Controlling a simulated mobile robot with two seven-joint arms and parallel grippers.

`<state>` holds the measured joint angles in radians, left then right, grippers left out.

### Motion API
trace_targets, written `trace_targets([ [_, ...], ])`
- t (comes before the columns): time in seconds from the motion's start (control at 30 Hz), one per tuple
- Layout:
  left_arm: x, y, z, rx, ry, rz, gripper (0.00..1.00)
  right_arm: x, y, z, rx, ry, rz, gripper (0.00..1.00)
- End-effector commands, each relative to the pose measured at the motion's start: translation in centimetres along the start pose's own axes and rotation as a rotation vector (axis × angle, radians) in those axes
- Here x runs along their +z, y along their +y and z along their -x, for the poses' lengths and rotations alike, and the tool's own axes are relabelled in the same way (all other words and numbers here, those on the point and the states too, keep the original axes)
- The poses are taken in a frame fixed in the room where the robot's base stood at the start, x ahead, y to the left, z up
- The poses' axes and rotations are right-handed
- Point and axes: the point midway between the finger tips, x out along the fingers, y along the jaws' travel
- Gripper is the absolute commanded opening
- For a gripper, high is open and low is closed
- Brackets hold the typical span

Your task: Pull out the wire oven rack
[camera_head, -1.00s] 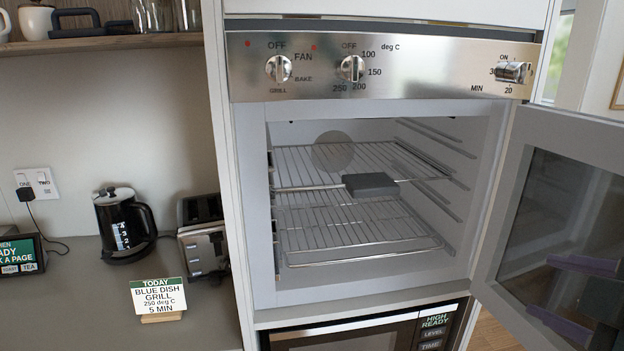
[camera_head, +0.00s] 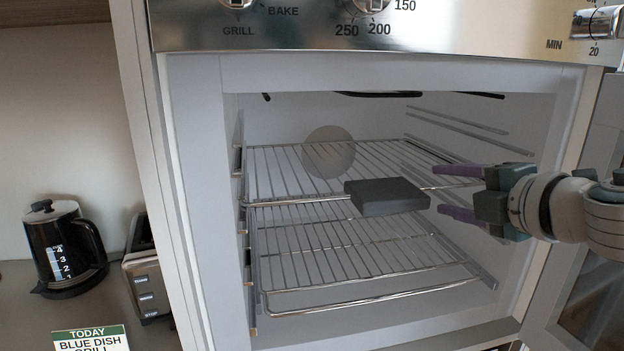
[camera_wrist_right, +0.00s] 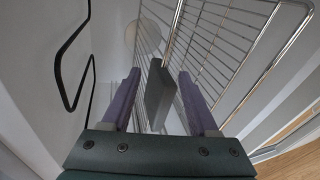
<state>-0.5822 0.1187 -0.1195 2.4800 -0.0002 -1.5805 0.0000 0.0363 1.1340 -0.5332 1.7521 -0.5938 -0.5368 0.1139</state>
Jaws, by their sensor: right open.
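The upper wire oven rack (camera_head: 280,165) lies level inside the open oven. A dark grey block (camera_head: 388,197) sits on its front bar. My right gripper (camera_head: 437,189) reaches in from the right, open, with its purple fingers at the right of the block. In the right wrist view the block (camera_wrist_right: 160,92) shows ahead, between the two fingers as seen from there, with the rack wires (camera_wrist_right: 215,45) beyond. I cannot tell whether the fingers touch the block. My left gripper is not in view.
A lower wire rack (camera_head: 350,255) lies below the upper one. The oven door (camera_head: 600,300) stands open at the right, near my right arm. Side rails (camera_head: 470,130) line the oven's right wall. A kettle (camera_head: 62,250) and a toaster (camera_head: 150,280) stand on the counter at left.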

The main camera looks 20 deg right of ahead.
Motion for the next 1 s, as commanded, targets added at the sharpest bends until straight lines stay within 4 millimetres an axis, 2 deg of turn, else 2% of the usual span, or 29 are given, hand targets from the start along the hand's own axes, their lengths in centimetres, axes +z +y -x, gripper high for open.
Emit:
trace_targets([
  [0.2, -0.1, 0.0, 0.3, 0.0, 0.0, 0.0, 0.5, -0.1, 0.2, -3.5, 0.002, -0.001, -0.005, 0.6],
  [0.4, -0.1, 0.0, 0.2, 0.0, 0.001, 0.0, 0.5, -0.1, 0.1, -5.5, 0.002, 0.0, -0.003, 0.6],
  [0.83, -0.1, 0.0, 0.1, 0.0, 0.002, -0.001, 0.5, -0.1, 0.0, -6.2, -0.001, 0.002, -0.001, 0.6],
  [1.0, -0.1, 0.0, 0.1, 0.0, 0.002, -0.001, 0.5, -0.1, 0.0, -6.2, -0.001, 0.002, -0.001, 0.41],
])
